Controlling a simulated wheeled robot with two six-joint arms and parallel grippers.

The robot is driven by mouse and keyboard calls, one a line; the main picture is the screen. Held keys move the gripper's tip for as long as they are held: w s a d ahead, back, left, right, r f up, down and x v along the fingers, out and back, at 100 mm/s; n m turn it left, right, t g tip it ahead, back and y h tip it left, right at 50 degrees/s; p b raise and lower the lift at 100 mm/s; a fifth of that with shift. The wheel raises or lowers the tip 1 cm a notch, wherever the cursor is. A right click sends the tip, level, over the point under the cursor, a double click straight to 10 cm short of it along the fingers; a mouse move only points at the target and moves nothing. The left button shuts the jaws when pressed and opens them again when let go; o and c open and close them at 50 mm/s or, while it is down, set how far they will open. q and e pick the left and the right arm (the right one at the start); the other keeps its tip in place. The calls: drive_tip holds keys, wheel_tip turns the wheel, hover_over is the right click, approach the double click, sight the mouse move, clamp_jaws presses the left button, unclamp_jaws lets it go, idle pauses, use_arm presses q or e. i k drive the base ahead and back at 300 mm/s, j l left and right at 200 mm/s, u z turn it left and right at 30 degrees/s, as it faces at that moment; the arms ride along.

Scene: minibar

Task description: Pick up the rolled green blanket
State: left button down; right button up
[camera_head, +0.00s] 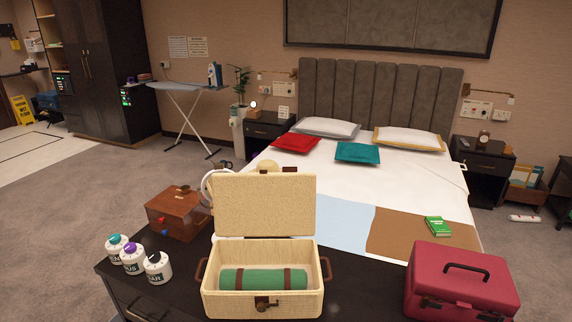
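The rolled green blanket (262,279) lies lengthwise inside an open cream case (262,307), with two brown straps around it. The case stands on a dark table (349,288), its lid (264,205) raised at the back and a latch on its front. Brown handles show at the case's left and right ends. The front wall hides the lowest part of the blanket. Neither of my grippers is in view.
A red box (462,282) with a black handle stands right of the case. A wooden box (177,213) and several labelled white jars (132,259) stand left. The bed (350,185) is behind. Bare tabletop lies between the case and the red box.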

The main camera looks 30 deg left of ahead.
sight(284, 278)
drive_tip(key=u, duration=1.2)
